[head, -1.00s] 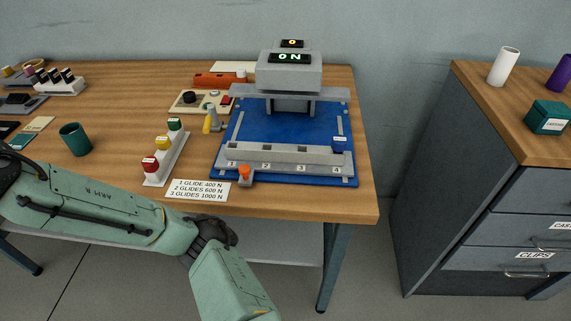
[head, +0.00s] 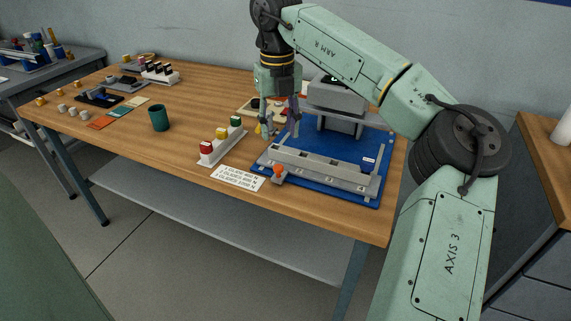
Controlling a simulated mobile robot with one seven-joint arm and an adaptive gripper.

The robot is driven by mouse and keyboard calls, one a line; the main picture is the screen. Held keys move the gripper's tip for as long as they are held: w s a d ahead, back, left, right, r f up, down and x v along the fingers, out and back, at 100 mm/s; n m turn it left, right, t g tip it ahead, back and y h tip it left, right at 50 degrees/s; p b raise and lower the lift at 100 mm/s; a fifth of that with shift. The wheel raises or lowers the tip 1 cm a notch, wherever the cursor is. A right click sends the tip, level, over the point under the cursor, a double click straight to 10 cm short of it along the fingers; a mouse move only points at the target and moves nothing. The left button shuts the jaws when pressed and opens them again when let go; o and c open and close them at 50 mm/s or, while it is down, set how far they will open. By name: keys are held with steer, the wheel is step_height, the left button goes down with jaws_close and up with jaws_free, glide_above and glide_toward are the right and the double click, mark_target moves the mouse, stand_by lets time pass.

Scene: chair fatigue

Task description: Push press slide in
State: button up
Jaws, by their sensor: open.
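The press stands on the table with a blue base plate (head: 315,145) and a grey head (head: 340,95), partly hidden behind my arm. A grey slide bar (head: 325,170) with numbered positions lies across the plate's front, out in front of the head. An orange knob (head: 278,169) sits at its front left corner. A labelled blue piece (head: 368,161) is at the bar's right end. My gripper (head: 283,132) points down with fingers apart and nothing seen between them, at the plate's left edge, behind the bar's left end. Whether the fingers touch anything I cannot tell.
A rack with red, yellow and green pieces (head: 221,142) and a printed card (head: 238,178) lie left of the press. A teal cup (head: 159,118) stands further left. A control box (head: 250,107) is behind my gripper. A drawer cabinet (head: 540,200) stands right.

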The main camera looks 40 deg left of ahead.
mark_target(278, 166)
step_height(278, 166, down, 10)
steer(key=shift+s+a+f+p, duration=0.1)
steer(key=shift+a+f+p, duration=0.1)
steer(key=shift+p, duration=0.8)
jaws_close()
